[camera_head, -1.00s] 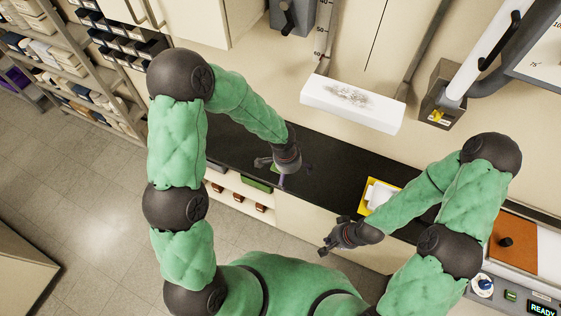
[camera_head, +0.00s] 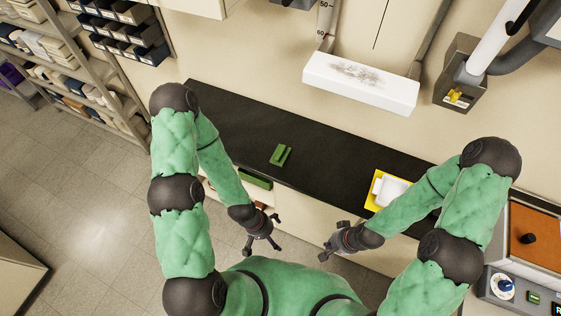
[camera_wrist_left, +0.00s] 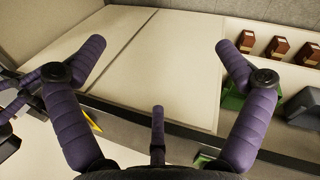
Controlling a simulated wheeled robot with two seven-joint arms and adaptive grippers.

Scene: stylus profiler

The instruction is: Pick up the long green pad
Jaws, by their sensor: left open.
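A green pad (camera_head: 281,155) lies on the black bench top; it looks like a flat piece with a raised strip. A second long green piece (camera_head: 255,179) sits lower, in the shelf under the bench front; I cannot tell which is the long pad. My left gripper (camera_head: 264,249) is off the bench's front edge, below both, apart from them. In the left wrist view its purple fingers (camera_wrist_left: 161,45) are spread and empty, with a green piece (camera_wrist_left: 233,101) partly hidden behind the right finger. My right gripper (camera_head: 327,248) hangs before the bench; its fingers are unclear.
The black bench top (camera_head: 318,163) is mostly clear. A yellow tray (camera_head: 374,191) with white pieces lies to the right, near my right forearm. A white block (camera_head: 360,84) hangs above the bench. Brown boxes (camera_wrist_left: 280,48) and a grey bin (camera_wrist_left: 304,105) show in the left wrist view.

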